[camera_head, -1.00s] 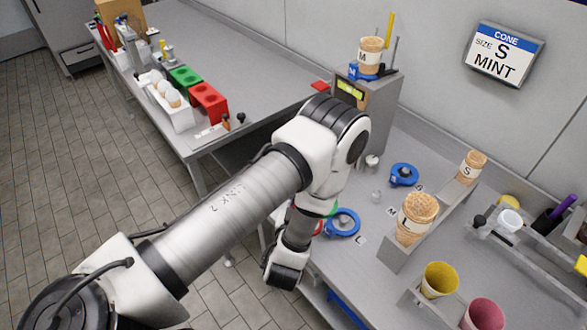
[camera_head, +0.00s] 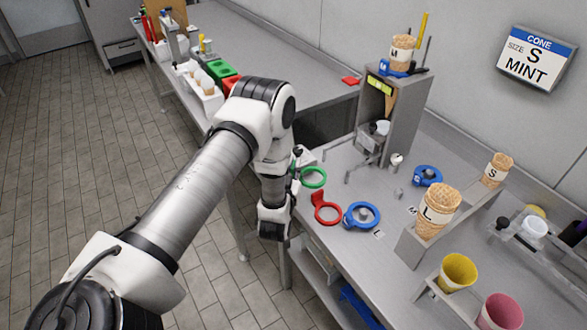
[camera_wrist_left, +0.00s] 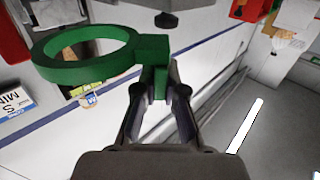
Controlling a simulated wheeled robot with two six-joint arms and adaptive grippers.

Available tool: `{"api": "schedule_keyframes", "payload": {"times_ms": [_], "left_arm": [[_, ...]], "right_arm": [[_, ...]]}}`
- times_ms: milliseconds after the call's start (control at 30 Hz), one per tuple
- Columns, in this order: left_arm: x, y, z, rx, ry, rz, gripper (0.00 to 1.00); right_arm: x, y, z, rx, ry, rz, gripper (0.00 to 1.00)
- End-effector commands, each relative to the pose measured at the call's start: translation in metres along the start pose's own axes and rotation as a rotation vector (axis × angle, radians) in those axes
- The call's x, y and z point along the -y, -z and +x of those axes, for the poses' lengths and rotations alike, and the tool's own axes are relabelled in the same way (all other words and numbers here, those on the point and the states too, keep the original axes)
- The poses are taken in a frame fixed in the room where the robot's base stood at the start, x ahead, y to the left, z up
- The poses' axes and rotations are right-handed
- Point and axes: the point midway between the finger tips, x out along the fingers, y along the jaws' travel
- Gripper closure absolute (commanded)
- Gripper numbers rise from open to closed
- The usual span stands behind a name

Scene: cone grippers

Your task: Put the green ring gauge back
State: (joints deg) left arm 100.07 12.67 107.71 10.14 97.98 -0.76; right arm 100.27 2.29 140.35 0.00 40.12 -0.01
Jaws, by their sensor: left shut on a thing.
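The green ring gauge (camera_head: 314,177) is held by its block-like handle, with its ring out to one side. My left gripper (camera_wrist_left: 160,88) is shut on that handle; the whole green ring gauge (camera_wrist_left: 134,52) shows in the left wrist view. In the head view the left gripper (camera_head: 299,160) is partly hidden by my own wrist, near the counter's left edge. A red ring gauge (camera_head: 326,212) and a blue ring gauge (camera_head: 362,217) are at the counter's front-left edge. Another blue ring gauge (camera_head: 428,177) lies farther back. My right gripper is out of view.
A grey dispenser (camera_head: 392,115) stands behind the gauges. A holder with the L cone (camera_head: 438,212) and the S cone (camera_head: 497,168) is to the right. A yellow cup (camera_head: 458,272) and a pink cup (camera_head: 500,310) are in front. A wall sign (camera_head: 537,58) reads cone size S, mint.

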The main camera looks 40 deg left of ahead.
Motion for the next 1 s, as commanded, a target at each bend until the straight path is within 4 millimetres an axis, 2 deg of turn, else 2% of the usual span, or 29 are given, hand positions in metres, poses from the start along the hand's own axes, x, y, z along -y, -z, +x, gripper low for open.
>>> {"api": "schedule_keyframes", "payload": {"times_ms": [467, 500, 567, 867, 1000], "left_arm": [[0.000, -0.012, 0.000, 0.000, 0.000, 0.000, 1.00], [0.000, -0.011, 0.000, 0.000, 0.000, 0.000, 0.84], [0.000, -0.011, 0.000, 0.000, 0.000, 0.000, 0.66], [0.000, -0.010, 0.000, 0.000, 0.000, -0.001, 0.66], [0.000, 0.008, 0.000, 0.000, 0.000, -0.001, 0.66]], "right_arm": [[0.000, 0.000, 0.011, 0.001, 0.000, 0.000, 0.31], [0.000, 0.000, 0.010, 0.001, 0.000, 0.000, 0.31], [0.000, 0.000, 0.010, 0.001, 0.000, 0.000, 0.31], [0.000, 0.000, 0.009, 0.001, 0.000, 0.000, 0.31], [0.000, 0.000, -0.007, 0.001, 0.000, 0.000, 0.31]]}}
